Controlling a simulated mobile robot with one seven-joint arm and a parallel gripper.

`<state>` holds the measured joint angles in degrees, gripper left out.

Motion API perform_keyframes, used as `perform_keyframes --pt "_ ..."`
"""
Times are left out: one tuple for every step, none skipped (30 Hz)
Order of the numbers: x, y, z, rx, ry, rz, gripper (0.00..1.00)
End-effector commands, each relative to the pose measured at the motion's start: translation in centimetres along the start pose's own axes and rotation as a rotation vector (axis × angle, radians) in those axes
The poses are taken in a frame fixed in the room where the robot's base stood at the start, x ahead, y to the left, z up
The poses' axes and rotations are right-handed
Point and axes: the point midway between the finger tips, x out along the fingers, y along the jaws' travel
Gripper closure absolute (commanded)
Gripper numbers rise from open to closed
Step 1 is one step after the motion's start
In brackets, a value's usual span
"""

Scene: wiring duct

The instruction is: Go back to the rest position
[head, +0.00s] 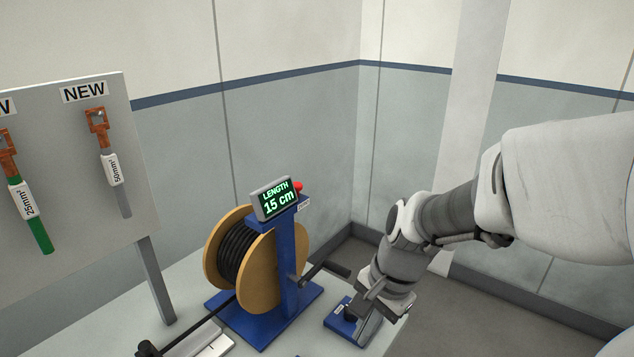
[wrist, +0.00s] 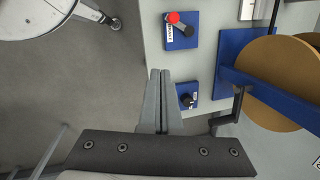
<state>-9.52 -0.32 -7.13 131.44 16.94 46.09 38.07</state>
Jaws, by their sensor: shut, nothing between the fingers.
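My gripper (head: 372,322) is at the right end of the bench in the head view, pointing down beside a small blue base plate (head: 342,319). In the wrist view my gripper's two grey fingers (wrist: 158,75) are together with nothing between them. They are over the bench edge, left of a blue plate with a black knob (wrist: 187,100). Whether the fingertips touch anything cannot be told.
A cable reel (head: 228,257) on a blue stand (head: 285,262) has a crank (head: 325,270) and a display (head: 274,200) reading "LENGTH 15 cm". A red-knobbed lever (wrist: 179,22) is on another blue plate. A board (head: 70,180) holds cable lugs at left. Floor (wrist: 75,90) is open beside the bench.

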Motion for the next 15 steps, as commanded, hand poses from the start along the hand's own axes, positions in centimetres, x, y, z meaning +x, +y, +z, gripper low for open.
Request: perform_keyframes --pt "-1.6 0.4 0.2 -0.063 0.030 -0.023 1.00" --pt "-2.3 0.7 0.3 -0.103 0.046 -0.032 1.00" --pt "-3.4 1.1 0.6 -0.159 0.070 -0.042 1.00" --pt "-4.1 1.4 0.7 -0.200 0.088 -0.049 1.00" --pt "-4.8 1.8 0.9 -0.240 0.107 -0.053 1.00" --pt "-5.7 2.2 1.1 -0.293 0.134 -0.060 1.00" --pt "-6.3 2.6 1.2 -0.333 0.155 -0.063 1.00" --pt "-7.0 3.0 1.4 -0.372 0.176 -0.065 1.00" --pt "-7.8 3.5 1.7 -0.425 0.206 -0.066 1.00" --pt "-8.4 3.9 1.8 -0.463 0.228 -0.066 1.00" --pt "-9.0 4.3 2.0 -0.501 0.250 -0.064 1.00" --pt "-9.7 4.9 2.2 -0.551 0.282 -0.060 1.00" --pt "-10.2 5.3 2.4 -0.587 0.305 -0.056 1.00" --pt "-10.7 5.8 2.5 -0.622 0.329 -0.050 1.00" --pt "-11.2 6.3 2.8 -0.665 0.358 -0.043 1.00"
